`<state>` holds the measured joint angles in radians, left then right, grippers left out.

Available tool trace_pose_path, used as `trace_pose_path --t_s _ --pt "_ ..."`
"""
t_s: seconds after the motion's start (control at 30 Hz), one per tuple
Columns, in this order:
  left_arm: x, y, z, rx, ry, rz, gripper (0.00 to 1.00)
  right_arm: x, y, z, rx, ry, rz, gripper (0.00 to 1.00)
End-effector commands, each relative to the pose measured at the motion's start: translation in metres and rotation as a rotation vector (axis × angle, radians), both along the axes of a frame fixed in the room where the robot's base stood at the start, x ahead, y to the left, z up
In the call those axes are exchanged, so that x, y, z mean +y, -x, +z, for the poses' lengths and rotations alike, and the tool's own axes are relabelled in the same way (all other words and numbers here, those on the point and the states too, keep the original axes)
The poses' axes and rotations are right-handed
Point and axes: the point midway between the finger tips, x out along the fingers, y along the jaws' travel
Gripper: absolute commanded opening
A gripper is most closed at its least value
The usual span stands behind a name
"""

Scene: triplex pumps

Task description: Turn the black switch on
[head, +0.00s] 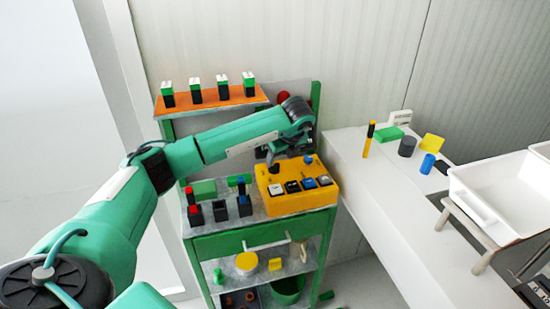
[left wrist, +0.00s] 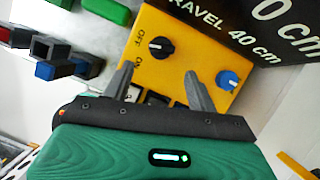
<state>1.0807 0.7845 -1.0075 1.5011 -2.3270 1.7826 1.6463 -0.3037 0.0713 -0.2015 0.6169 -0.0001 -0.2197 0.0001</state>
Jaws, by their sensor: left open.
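The black switch (left wrist: 160,48) is a round knob on the yellow control box (left wrist: 185,35), with OFF and ON printed beside it in the left wrist view. Its pointer direction is too small to read surely. A blue knob (left wrist: 228,80) sits on the same face. My left gripper (left wrist: 158,88) is open and empty, its fingers spread over the box near the push buttons, with the black switch beyond the fingertips. In the head view, my left gripper (head: 271,158) hangs just above the back of the yellow box (head: 330,197), partly hiding it.
The box stands on a green-framed bench (head: 250,228), with red, black and blue blocks (head: 220,211) to its left. An orange shelf (head: 215,105) with several green-and-black pieces is behind. A white counter (head: 375,195) with small objects and a white tray (head: 505,195) lies right.

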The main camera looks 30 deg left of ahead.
Motion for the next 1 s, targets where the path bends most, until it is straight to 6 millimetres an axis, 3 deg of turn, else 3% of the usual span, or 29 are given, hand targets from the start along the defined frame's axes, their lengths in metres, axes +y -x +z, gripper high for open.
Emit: trace_pose_path --t_s 0.07,0.2,0.4,0.77,1.0 --pt "0.017 -0.007 0.004 0.001 -0.001 0.004 0.58 -0.001 -0.004 0.011 -0.006 0.001 0.001 0.00" --pt "0.024 -0.010 -0.023 0.005 0.000 0.001 0.58 -0.005 -0.008 0.017 -0.011 0.004 0.002 0.00" --pt "0.030 -0.014 -0.042 0.002 0.001 -0.001 0.58 -0.009 -0.007 0.022 -0.010 0.009 0.003 0.00" --pt "0.032 -0.015 -0.047 0.001 0.001 -0.001 0.58 -0.011 -0.006 0.022 -0.008 0.012 0.002 0.00" --pt "0.032 -0.015 -0.047 0.001 0.001 -0.001 0.13 -0.010 -0.006 0.022 -0.007 0.011 0.001 0.00"
